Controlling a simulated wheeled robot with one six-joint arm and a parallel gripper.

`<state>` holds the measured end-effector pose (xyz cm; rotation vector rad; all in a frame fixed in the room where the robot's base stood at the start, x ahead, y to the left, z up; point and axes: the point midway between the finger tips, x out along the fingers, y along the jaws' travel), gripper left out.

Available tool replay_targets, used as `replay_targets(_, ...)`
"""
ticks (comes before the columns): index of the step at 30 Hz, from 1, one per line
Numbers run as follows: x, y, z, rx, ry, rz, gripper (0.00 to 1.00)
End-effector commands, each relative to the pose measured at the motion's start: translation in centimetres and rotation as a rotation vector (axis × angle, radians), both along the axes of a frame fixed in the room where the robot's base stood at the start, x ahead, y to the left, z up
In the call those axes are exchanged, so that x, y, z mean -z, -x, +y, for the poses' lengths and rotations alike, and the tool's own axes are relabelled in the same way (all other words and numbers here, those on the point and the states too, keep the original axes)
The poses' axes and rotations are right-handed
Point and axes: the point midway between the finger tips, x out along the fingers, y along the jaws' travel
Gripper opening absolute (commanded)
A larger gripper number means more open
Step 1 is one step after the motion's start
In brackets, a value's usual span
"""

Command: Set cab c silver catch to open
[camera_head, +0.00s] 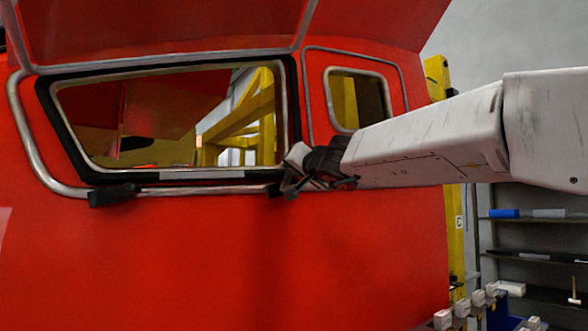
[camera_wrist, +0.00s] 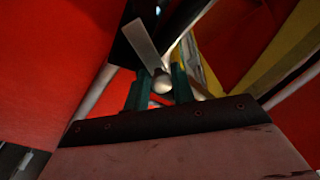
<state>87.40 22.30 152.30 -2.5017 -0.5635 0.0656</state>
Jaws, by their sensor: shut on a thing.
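The red cab (camera_head: 330,255) fills most of the head view, with a black-edged window (camera_head: 170,120) in a silver surround. My gripper (camera_head: 287,188) is at the lower right corner of this window. In the wrist view, my gripper's two teal fingers (camera_wrist: 160,90) are shut on the silver catch, with its rounded knob (camera_wrist: 162,83) between them. The catch's flat silver plate (camera_wrist: 143,46) extends up and left from the knob. In the head view, I cannot clearly separate the catch from my gripper.
A black block (camera_head: 114,195) sits at the window's lower left corner. A raised red panel (camera_head: 160,30) overhangs the window. A smaller side window (camera_head: 358,100) is right of it. Shelves (camera_head: 535,255) and a yellow post (camera_head: 455,235) stand at the right.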

Motion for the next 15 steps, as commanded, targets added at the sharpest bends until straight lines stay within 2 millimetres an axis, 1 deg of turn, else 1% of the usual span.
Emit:
replay_targets(11,0.2,-0.03,0.08,-0.001,-0.001,0.004,0.02)
replay_targets(12,0.2,-0.03,0.08,-0.001,-0.001,0.004,0.3)
replay_targets(13,0.19,-0.03,0.09,-0.001,-0.001,0.004,0.39)
replay_targets(15,0.2,-0.04,0.06,0.0,-0.002,0.003,0.39)
